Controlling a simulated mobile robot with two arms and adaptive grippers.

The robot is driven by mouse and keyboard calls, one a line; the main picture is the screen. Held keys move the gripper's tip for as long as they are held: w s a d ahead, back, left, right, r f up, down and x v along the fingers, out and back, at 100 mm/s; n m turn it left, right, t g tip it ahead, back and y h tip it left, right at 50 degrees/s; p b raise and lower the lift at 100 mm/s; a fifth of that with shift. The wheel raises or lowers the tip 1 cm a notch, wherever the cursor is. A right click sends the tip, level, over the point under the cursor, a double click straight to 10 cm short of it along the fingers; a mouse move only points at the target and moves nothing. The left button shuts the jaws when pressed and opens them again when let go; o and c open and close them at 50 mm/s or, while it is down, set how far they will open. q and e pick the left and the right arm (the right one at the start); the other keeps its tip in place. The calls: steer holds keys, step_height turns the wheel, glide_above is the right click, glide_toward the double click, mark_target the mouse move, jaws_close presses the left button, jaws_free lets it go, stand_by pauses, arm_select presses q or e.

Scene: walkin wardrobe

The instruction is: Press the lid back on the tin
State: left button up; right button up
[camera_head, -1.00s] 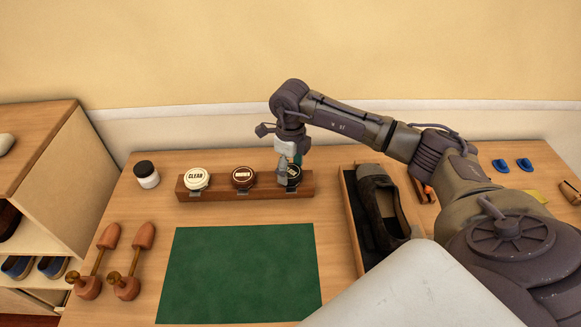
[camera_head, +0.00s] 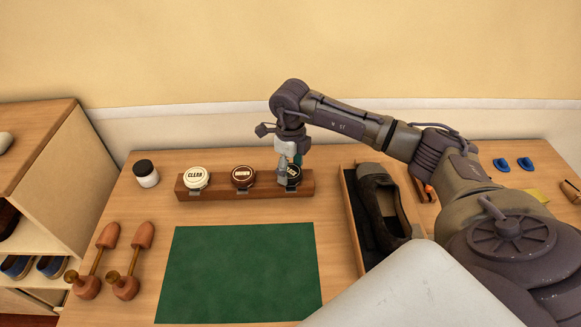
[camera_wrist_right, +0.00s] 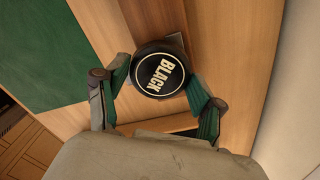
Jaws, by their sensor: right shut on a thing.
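The black lid marked "BLACK" (camera_wrist_right: 158,72) shows from above in the right wrist view, with one finger of my right gripper (camera_wrist_right: 158,80) against each side. In the head view the black lid (camera_head: 294,173) is at the right end of the wooden rack (camera_head: 219,194), partly hidden by my right gripper (camera_head: 289,175), which is shut on it. The tin under the lid is hidden, so I cannot tell how the lid sits on it. A white "CLEAR" lid (camera_head: 196,177) and a brown-red lid (camera_head: 243,176) sit further left in the rack. My left gripper is out of view.
A white jar with a black cap (camera_head: 146,173) stands left of the rack. A green mat (camera_head: 240,273) lies bare in front. Two shoe trees (camera_head: 128,275) lie at left. A tray (camera_head: 349,213) with a dark shoe (camera_head: 382,208) is right of the rack.

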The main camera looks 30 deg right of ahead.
steer(key=o, duration=1)
steer(key=shift+o, duration=0.2)
steer(key=shift+r, duration=0.1)
steer(key=shift+r+p, duration=2.25)
steer(key=shift+r, duration=1.2)
